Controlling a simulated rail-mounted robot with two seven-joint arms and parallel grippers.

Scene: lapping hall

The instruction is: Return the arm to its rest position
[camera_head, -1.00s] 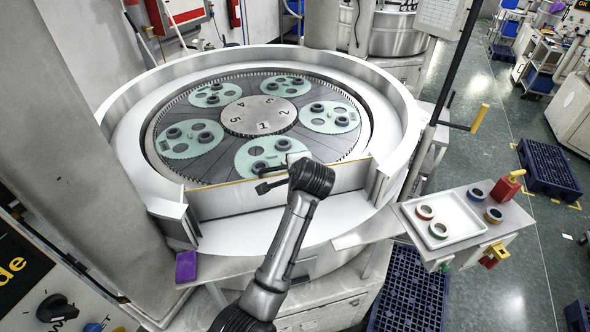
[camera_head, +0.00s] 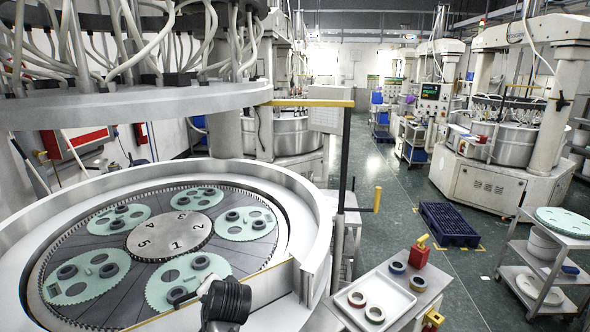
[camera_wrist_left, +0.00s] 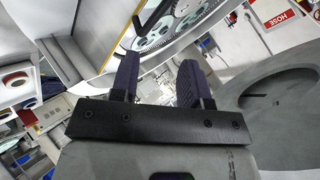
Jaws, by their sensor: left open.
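One arm of mine (camera_head: 226,300) shows at the bottom of the head view, in front of the lapping machine's rim. Only its dark joint end shows clearly; the rest is cut off by the picture edge. In the left wrist view my left gripper (camera_wrist_left: 159,62) is open, its two dark fingers apart with nothing between them. Beyond the fingers lies part of the lapping plate with green carriers (camera_wrist_left: 180,22). My right gripper is not in view.
The lapping machine's round plate (camera_head: 172,236) holds several green carriers with dark rings, inside a high pale rim (camera_head: 318,235). A white tray (camera_head: 395,290) with rings stands on a side table at right. A dark blue pallet (camera_head: 450,224) lies on the open floor beyond.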

